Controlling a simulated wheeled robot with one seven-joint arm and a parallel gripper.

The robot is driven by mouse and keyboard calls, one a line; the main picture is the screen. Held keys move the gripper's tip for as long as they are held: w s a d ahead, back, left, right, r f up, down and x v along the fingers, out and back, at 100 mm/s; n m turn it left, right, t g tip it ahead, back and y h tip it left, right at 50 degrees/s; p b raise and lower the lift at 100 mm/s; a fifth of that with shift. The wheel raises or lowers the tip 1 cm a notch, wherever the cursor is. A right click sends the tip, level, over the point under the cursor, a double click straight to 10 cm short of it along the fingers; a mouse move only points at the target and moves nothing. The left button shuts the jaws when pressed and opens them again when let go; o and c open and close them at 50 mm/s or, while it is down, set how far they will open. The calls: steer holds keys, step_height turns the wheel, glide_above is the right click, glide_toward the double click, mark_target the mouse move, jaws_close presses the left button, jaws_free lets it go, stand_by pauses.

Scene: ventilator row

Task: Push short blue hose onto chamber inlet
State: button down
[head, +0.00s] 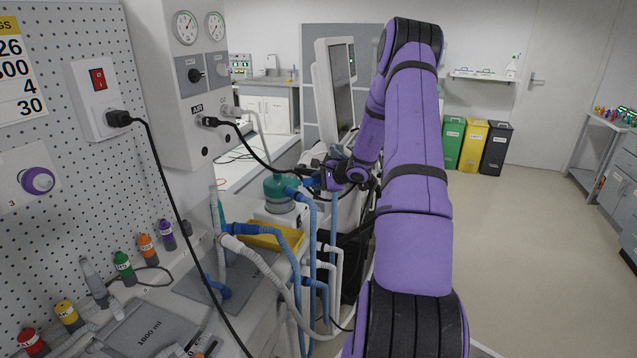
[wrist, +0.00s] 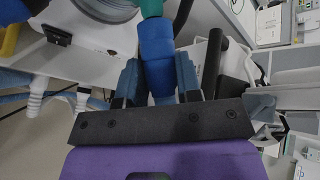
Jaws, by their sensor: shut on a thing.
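My gripper (head: 326,180) is to the right of the teal humidifier chamber (head: 278,190), at about its height. In the wrist view its two fingers (wrist: 158,82) are shut on the blue cuff of a hose (wrist: 156,48). The cuff's far end meets a teal port (wrist: 151,8) at the top of the picture, with no clear gap. How deep it sits cannot be told.
A yellow tray (head: 265,236) lies beside the chamber. Blue and white hoses (head: 270,280) hang over the counter's front. A ventilator screen (head: 336,80) stands behind my arm. A black power cord (head: 180,200) crosses at left. The floor at right is clear.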

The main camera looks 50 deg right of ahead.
steer(key=shift+w+a, duration=0.9)
steer(key=shift+a, duration=0.1)
stand_by(1.1)
steer(key=c, duration=0.7)
jaws_free()
steer(key=shift+s+d, duration=0.1)
steer(key=v, duration=1)
steer(key=shift+s+r, duration=0.2)
steer(key=shift+s, duration=0.05)
